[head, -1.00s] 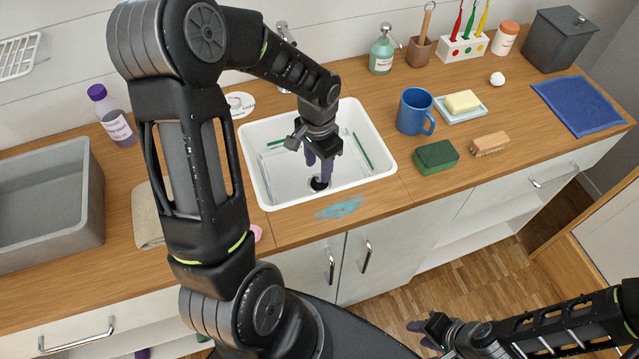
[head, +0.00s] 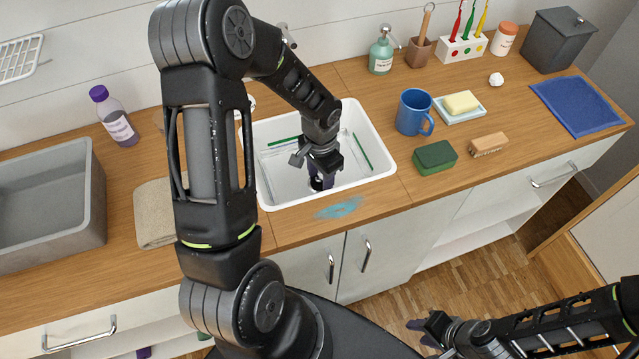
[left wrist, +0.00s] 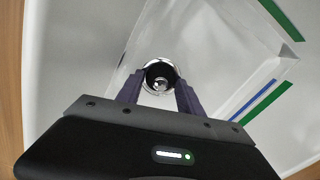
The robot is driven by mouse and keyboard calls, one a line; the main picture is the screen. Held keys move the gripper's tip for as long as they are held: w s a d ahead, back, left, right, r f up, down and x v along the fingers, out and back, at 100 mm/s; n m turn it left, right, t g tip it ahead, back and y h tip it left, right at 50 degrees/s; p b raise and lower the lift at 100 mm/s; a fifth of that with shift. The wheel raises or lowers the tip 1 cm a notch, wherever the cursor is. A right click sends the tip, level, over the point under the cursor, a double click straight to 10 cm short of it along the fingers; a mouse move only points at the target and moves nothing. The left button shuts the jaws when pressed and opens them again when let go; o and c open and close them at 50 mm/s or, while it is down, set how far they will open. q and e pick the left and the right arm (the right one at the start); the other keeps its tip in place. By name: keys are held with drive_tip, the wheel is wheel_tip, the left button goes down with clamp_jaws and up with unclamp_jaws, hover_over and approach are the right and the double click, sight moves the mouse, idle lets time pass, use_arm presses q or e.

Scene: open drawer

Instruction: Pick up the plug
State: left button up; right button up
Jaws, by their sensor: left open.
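The plug (left wrist: 161,77) is a round black piece with a shiny middle and a bright metal rim, on the white sink floor in the left wrist view. My left gripper (left wrist: 158,98) is open, its dark purple fingers on either side of the plug's near edge in that view. Whether they touch it I cannot tell. In the head view my left gripper (head: 321,182) points down inside the white sink (head: 283,202) and mostly hides the plug. My right gripper (head: 422,334) is low at the right, over the floor, empty with its fingertips apart.
Clear see-through pieces with green strips (head: 363,151) lie in the sink around my gripper. A blue mug (head: 413,111), a green sponge (head: 435,157) and a brush (head: 489,145) stand to the right. A beige cloth (head: 155,213) and grey basin (head: 50,205) are left.

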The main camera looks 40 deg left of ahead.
sight(321, 178)
use_arm(q)
clamp_jaws()
idle(0.3)
drive_tip(key=shift+r, duration=0.1)
idle(0.4)
wheel_tip(321, 178, up, 10)
drive_tip(key=shift+f+b, duration=0.1)
drive_tip(key=shift+b, duration=0.35)
idle(0.6)
